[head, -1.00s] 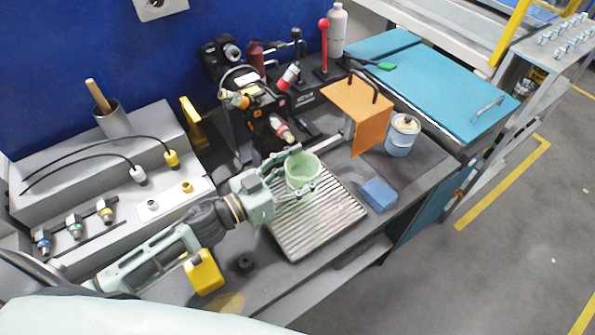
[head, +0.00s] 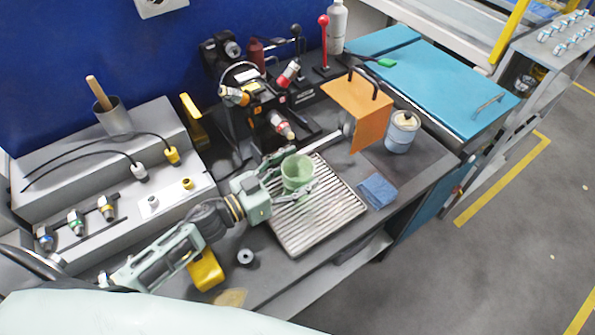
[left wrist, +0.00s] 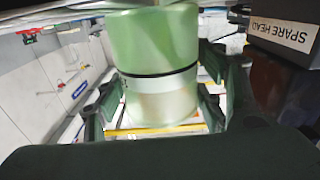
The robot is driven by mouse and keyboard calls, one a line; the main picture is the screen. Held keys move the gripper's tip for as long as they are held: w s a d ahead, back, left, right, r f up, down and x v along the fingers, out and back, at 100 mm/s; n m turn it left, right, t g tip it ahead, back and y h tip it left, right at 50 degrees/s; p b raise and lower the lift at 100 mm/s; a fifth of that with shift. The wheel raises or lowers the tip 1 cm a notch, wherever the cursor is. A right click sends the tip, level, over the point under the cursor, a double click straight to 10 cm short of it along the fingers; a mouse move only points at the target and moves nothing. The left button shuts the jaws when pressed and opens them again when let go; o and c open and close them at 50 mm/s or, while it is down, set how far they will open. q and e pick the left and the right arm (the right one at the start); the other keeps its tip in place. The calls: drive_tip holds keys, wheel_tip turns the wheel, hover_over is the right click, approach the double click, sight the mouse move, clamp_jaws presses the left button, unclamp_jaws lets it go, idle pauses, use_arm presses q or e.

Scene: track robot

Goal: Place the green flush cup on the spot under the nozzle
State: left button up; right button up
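The green flush cup (head: 297,174) is a pale translucent cup above the ribbed metal tray (head: 325,222) on the bench. My left gripper (head: 292,177) has its fingers on both sides of it and appears shut on it. In the left wrist view the cup (left wrist: 155,45) fills the middle between the two fingers, with a dark band around it. A red-and-white tipped part (head: 281,124), perhaps the nozzle, points down from the black apparatus behind the cup. The marked spot cannot be made out. My right gripper is not in view.
An orange plate (head: 358,112) and a white-and-blue can (head: 402,132) stand behind right. A blue cloth (head: 377,190) lies right of the tray. A yellow block (head: 205,271) and a small dark ring (head: 245,257) lie near my left arm. The tray's front is bare.

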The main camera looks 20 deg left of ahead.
sight(286, 180)
use_arm(q)
drive_tip(key=shift+o, duration=0.7)
drive_tip(key=shift+r, duration=0.15)
drive_tip(key=v, duration=0.3)
drive_tip(key=b+v, duration=0.1)
drive_tip(key=v, duration=0.2)
drive_tip(key=shift+f+b, duration=0.2)
drive_tip(key=shift+b, duration=0.1)
drive_tip(key=shift+s+a+r, duration=0.1)
drive_tip(key=shift+s+a, duration=0.3)
drive_tip(key=shift+s, duration=0.15)
drive_tip(key=shift+r, duration=0.1)
